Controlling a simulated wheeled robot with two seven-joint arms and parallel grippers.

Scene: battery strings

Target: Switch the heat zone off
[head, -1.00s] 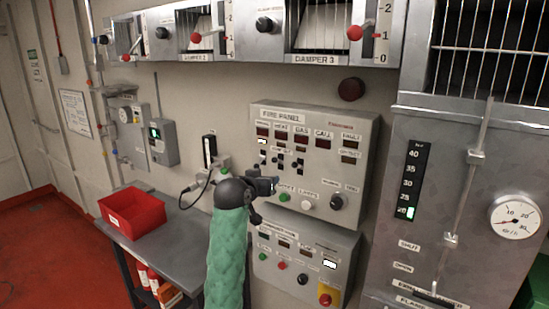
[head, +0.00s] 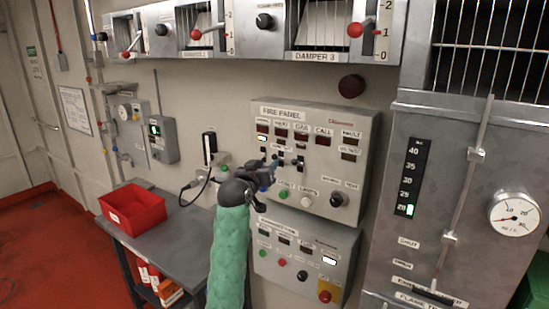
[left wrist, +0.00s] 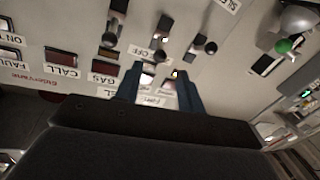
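The grey fire panel (head: 345,125) hangs on the wall. Labels HEAT, GAS and CALL stand over dark red indicator windows in its upper part. The HEAT window (head: 281,133) is above my gripper. Small black toggle switches sit below the windows; one (head: 299,161) shows right of my gripper. My left gripper (head: 276,163) is close in front of the switch row and partly hides it. In the left wrist view its two blue fingers (left wrist: 160,72) are apart, with a toggle (left wrist: 161,55) just past their tips. I cannot tell which zone this toggle serves. My right gripper is not in view.
A lower control box (head: 345,245) with a red button (head: 324,296) is under the fire panel. A red bin (head: 133,208) stands on a grey bench (head: 185,232) at left. Damper levers (head: 356,30) are above. A metal cabinet with a gauge (head: 514,218) is at right.

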